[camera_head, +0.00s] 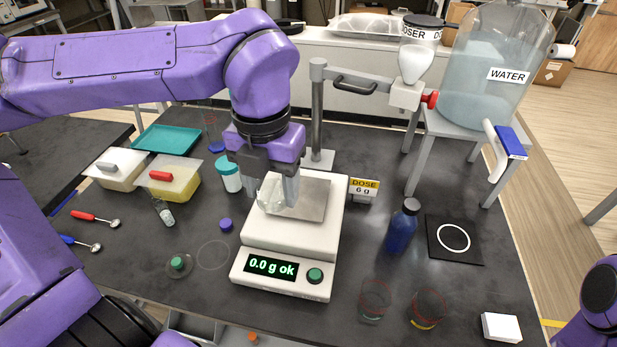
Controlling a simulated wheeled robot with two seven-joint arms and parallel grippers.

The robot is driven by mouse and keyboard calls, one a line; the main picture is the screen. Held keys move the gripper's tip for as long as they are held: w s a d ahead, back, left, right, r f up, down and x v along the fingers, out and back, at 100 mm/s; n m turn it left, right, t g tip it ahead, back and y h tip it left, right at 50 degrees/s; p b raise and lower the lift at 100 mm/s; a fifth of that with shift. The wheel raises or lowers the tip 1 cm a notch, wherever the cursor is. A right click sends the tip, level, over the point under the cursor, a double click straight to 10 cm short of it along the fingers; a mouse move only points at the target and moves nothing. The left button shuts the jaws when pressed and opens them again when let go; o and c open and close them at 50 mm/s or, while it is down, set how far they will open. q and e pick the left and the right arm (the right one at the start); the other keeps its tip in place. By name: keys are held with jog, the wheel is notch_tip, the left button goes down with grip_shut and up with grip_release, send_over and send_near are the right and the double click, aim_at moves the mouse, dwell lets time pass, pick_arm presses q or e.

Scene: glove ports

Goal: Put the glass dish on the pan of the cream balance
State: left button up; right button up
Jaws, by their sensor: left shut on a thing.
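The cream balance (290,238) stands in the middle of the dark table, with a grey square pan (314,200) on top. Its display (271,267) reads "0.0 g ok". My left gripper (275,193) points down over the left part of the pan. It is shut on the clear glass dish (270,199), which shows faintly at the fingertips. I cannot tell whether the dish touches the pan. The fingers hide part of the dish and the pan's far left corner. My right gripper is out of view; only part of that arm shows at the lower right.
A doser (411,70) on a grey post stands behind the balance. A blue bottle (402,228) and glasses (428,307) stand to the right. A water tank (493,70) is at the back right.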

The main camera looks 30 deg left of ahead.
pick_arm(q)
jog(key=w+a+f+p, duration=0.1)
jog(key=w+f+p, duration=0.2)
jog(key=w, duration=0.4)
jog(key=p, duration=0.1)
send_over(300, 196)
notch_tip(300, 196, down, 6)
jog(key=shift+s, duration=0.1)
jog(key=f, duration=0.3)
jog(key=shift+w+a+f+p, duration=0.1)
jog(key=shift+w+f+p, duration=0.15)
jog(key=shift+p, duration=0.15)
jog(key=shift+s+f, duration=0.1)
jog(key=shift+f, duration=0.1)
jog(key=o, duration=1)
jog(key=shift+o, duration=0.2)
